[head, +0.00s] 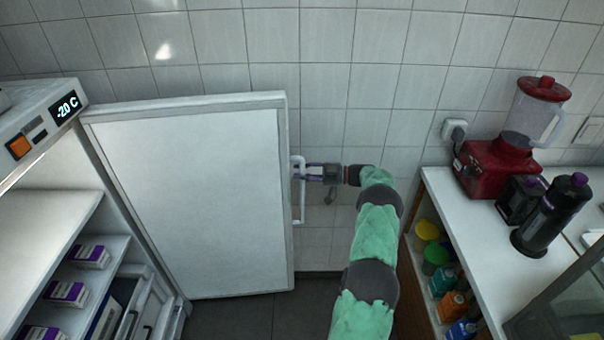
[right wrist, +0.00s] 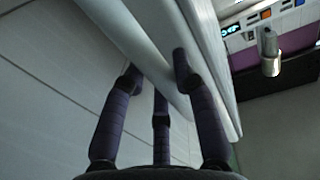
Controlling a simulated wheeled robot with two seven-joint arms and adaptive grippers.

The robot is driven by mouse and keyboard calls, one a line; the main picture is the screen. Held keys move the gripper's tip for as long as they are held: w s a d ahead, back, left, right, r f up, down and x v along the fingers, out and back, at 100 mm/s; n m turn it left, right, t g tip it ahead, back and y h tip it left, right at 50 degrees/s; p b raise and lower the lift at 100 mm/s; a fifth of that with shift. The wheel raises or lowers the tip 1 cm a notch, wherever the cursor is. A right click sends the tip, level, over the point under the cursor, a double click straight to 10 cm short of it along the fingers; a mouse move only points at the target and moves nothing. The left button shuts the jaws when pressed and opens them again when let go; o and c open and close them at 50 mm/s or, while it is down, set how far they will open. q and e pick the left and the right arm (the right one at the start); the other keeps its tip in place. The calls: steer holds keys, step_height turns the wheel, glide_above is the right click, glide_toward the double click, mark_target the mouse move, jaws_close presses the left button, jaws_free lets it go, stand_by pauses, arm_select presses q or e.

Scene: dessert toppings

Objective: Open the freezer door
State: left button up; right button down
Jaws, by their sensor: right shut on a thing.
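The freezer door (head: 195,190) stands swung wide open in the head view, its pale inner face toward me. The freezer body (head: 60,200) is at the left, with its shelves exposed and a display reading about -20 C. A white bar handle (head: 300,205) is on the door's right edge. My right gripper (head: 304,173) is at the upper part of this handle and shut on it. In the right wrist view its dark fingers (right wrist: 160,90) are around a pale bar beside the door. My left gripper is not in view.
Several purple-and-white boxes (head: 65,293) sit on the freezer shelves. At the right a white counter (head: 490,240) carries a red blender (head: 495,165) and a dark bottle-shaped appliance (head: 550,215). Colored containers (head: 436,258) stand below it. A tiled wall is close behind the door.

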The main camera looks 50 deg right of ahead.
steer(key=shift+w+a, duration=0.1)
steer(key=c, duration=0.9)
jaws_free()
steer(key=shift+a, duration=0.1)
steer(key=shift+c, duration=0.2)
steer(key=v, duration=1.2)
